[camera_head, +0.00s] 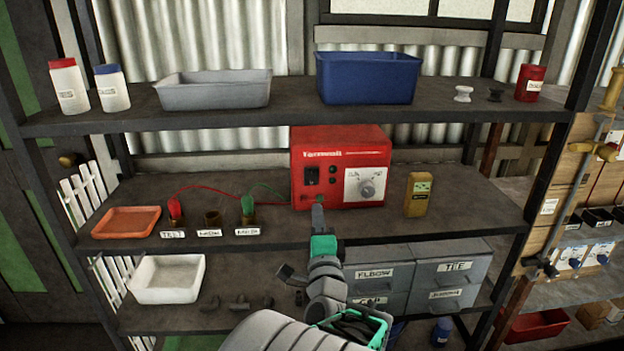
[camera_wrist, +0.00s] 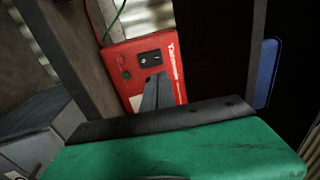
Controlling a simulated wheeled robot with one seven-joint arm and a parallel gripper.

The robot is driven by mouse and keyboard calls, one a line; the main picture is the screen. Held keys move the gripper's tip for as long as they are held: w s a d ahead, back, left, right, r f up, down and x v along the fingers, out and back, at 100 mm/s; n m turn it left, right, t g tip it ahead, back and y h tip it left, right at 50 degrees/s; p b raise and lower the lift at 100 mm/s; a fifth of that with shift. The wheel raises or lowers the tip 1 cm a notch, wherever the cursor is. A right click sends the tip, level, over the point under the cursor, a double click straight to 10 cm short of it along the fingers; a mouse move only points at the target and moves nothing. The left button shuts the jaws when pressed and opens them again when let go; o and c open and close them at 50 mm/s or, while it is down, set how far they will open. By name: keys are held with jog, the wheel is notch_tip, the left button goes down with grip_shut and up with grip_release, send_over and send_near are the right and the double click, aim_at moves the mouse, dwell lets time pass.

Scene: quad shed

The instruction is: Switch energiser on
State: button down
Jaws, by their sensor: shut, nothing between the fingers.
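The red energiser (camera_head: 340,145) stands on the middle shelf. Its front has a black rocker switch (camera_head: 312,176) at the left and a pale dial plate (camera_head: 366,186) at the right. In the wrist view the energiser (camera_wrist: 122,62) appears tilted, with the black switch (camera_wrist: 150,58) just beyond my fingertips. I cannot tell the switch position. My gripper (camera_head: 318,210) is shut and empty, in front of the energiser's lower left, below the switch. In the wrist view the gripper (camera_wrist: 157,80) overlaps the front panel; contact cannot be told.
Red and green leads run from the energiser to a red plug (camera_head: 175,208) and a green plug (camera_head: 247,205). An orange tray (camera_head: 127,222) lies left. A yellow meter (camera_head: 418,195) stands right. The upper shelf (camera_head: 290,110) overhangs; grey drawers (camera_head: 450,272) sit below.

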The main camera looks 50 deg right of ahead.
aim_at(312, 170)
jog(key=p+x, duration=0.4)
jog(key=x, duration=0.9)
jog(key=shift+w+d+p, duration=0.15)
jog(key=shift+w+p, duration=0.05)
jog(key=shift+p, duration=0.2)
